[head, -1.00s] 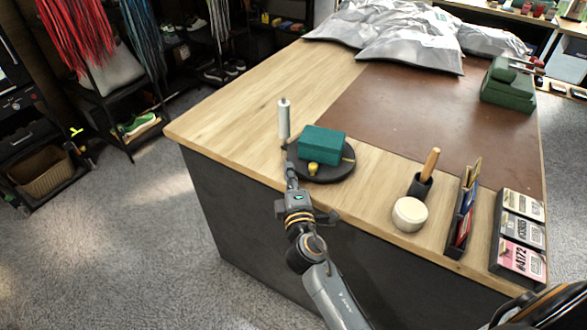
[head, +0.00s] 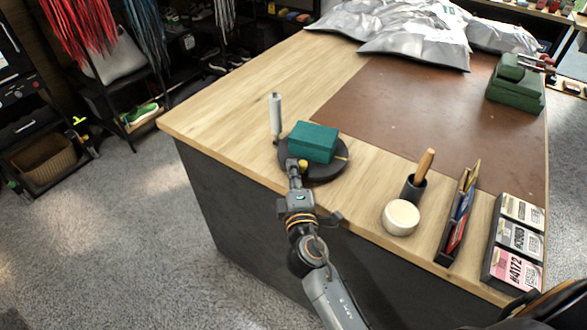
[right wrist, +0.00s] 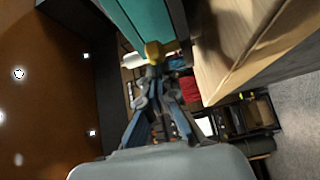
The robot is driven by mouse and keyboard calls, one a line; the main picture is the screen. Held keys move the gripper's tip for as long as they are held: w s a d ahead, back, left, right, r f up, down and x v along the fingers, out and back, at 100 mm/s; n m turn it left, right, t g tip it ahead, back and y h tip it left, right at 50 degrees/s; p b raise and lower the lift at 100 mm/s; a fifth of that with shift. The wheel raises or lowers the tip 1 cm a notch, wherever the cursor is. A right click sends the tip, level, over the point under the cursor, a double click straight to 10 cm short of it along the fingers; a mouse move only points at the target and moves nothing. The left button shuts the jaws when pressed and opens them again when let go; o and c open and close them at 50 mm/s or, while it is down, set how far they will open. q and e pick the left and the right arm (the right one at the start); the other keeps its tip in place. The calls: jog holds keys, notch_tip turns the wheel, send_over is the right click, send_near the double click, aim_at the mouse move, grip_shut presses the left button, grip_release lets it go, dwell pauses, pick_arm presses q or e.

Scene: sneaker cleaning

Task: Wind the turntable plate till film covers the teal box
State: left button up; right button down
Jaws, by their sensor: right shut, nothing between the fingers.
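The teal box (head: 314,140) sits on the round dark turntable plate (head: 335,171) near the table's left front edge. Its visible faces look plain teal; I cannot make out film on them. A pale film roll (head: 275,112) stands upright left of the plate. A yellow knob (head: 303,165) is on the plate's near rim. My right gripper (head: 294,170) is shut and empty, its tips right at the knob; contact is unclear. The right wrist view shows the shut fingertips (right wrist: 154,72) just below the knob (right wrist: 154,52), with the box (right wrist: 145,18) beyond. My left gripper is not seen.
Right of the plate are a round cream pot (head: 400,217), a wood-handled tool in a dark cup (head: 414,187), a narrow black holder (head: 452,232) and a card rack (head: 515,245). Silver bags (head: 415,40) and green boxes (head: 515,90) lie farther back. The brown mat is mostly clear.

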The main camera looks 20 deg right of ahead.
aim_at(305, 166)
jog(key=shift+d, duration=0.2)
jog(key=shift+s+n+y+p, duration=0.15)
jog(key=shift+n+y+p, duration=0.15)
jog(key=shift+s+d+y+p, duration=0.2)
jog(key=shift+d+y+p, duration=0.05)
jog(key=shift+y+p, duration=0.15)
jog(key=shift+d+n, duration=0.1)
jog(key=shift+n, duration=0.2)
jog(key=shift+s+d+r+n+y+p, duration=0.1)
jog(key=shift+s+d+n+y+p, duration=0.25)
jog(key=shift+y, duration=0.3)
jog(key=shift+s+d+n+y+p, duration=0.15)
jog(key=shift+d+n+y+p, duration=0.1)
jog(key=shift+n+y+p, duration=0.3)
jog(key=y, duration=0.1)
jog(key=d+n+y, duration=0.1)
jog(key=shift+s+d+y, duration=0.1)
jog(key=shift+s+y, duration=0.2)
jog(key=shift+y, duration=0.1)
jog(key=shift+s+d+n+g+y, duration=0.2)
jog(key=shift+d+n+y, duration=0.25)
jog(key=shift+y, duration=0.25)
jog(key=shift+s+d+n+g+y, duration=0.15)
jog(key=shift+d+n+y, duration=0.2)
jog(key=shift+n+y, duration=0.3)
jog(key=shift+d+y, duration=0.15)
jog(key=shift+y, duration=0.2)
